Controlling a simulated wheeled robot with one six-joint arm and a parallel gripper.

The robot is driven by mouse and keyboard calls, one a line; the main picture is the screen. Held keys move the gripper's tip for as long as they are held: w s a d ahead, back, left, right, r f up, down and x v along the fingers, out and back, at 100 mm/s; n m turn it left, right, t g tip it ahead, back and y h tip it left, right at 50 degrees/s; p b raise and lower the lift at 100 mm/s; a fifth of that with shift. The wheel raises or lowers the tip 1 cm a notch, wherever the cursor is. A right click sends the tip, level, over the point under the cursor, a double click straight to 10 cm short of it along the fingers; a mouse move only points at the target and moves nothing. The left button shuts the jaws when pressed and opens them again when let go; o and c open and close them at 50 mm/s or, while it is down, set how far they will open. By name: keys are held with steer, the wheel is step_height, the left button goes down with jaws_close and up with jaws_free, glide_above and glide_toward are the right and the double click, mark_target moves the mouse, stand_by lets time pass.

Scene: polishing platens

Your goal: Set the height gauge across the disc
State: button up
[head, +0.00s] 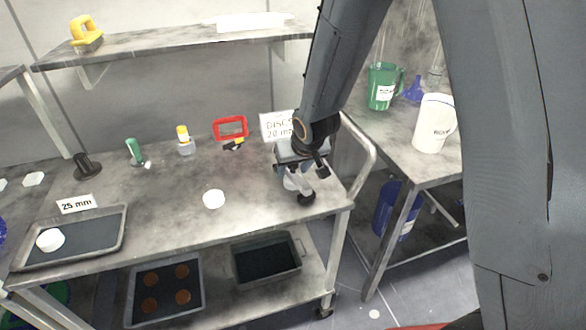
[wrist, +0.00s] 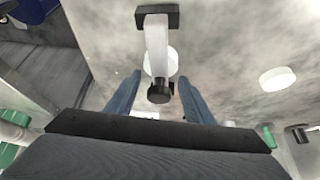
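The height gauge, a pale bar with a black block at one end and a black knob at the other, stands at the right end of the bench in the head view (head: 306,198). In the wrist view the gauge (wrist: 156,45) reaches between my fingers, with gaps showing on both sides. A white round shape (wrist: 172,62) shows partly behind it. My gripper (wrist: 161,78) is open around the gauge's knob end. In the head view my wrist partly hides the gauge. A white disc (head: 213,199) lies on the bench left of the gauge; it also shows in the wrist view (wrist: 277,79).
A tray (head: 118,240) marked 25 mm holds another white disc (head: 50,240) at left. A "DISC 20 mm" sign (head: 278,126) stands behind my wrist. A red frame (head: 231,127) and small bottle (head: 185,142) stand farther back. The bench's middle front is mostly clear.

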mark_target(298, 180)
steer(key=p+v, duration=0.3)
steer(key=v, duration=0.4)
steer(key=shift+s+r, duration=0.15)
steer(key=shift+r, duration=0.2)
steer(key=s+d+r+m+g+h, duration=0.2)
steer(key=s+d+r+m+g, duration=0.1)
steer(key=s+d, duration=1.3)
steer(key=s+r+g, duration=0.1)
steer(key=s, duration=0.2)
steer(key=shift+r, duration=0.15)
